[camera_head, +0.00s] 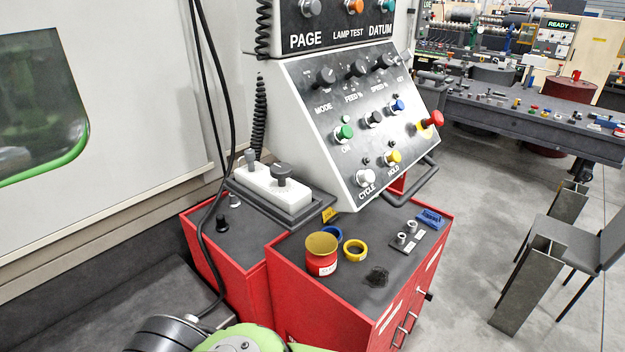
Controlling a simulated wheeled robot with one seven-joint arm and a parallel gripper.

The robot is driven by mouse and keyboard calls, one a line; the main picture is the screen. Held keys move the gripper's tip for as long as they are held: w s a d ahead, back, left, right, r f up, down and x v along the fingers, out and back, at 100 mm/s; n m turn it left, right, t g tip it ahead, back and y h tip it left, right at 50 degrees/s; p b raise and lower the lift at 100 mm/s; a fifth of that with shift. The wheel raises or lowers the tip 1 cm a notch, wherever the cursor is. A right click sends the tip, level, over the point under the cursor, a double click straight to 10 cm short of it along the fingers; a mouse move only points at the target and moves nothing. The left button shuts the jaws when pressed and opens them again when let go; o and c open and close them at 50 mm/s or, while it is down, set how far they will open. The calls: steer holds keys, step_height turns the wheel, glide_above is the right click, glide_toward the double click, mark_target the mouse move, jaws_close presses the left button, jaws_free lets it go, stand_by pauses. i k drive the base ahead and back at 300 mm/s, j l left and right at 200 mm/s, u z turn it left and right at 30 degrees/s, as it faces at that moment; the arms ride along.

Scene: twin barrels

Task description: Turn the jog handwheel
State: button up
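A white pendant box (270,188) lies in a dark tray (305,222) below the control panel. A dark round knob on a short stem (281,174) stands on the box and looks like the jog handwheel, though I cannot read a label on it. A smaller dark knob (250,157) stands at the box's far left end. Nothing touches either knob. Part of my arm, green and dark, shows at the bottom edge, well apart from the pendant. My gripper is not in view.
The sloped control panel (325,130) with knobs and a red mushroom button (432,119) rises behind the tray. Black cables hang left of the pendant. Red cabinets (300,300) stand in front, bearing a red can (321,262), rings and small parts. A chair (575,240) stands right on open floor.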

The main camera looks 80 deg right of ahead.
mark_target(280, 171)
steer(key=z, duration=2.3)
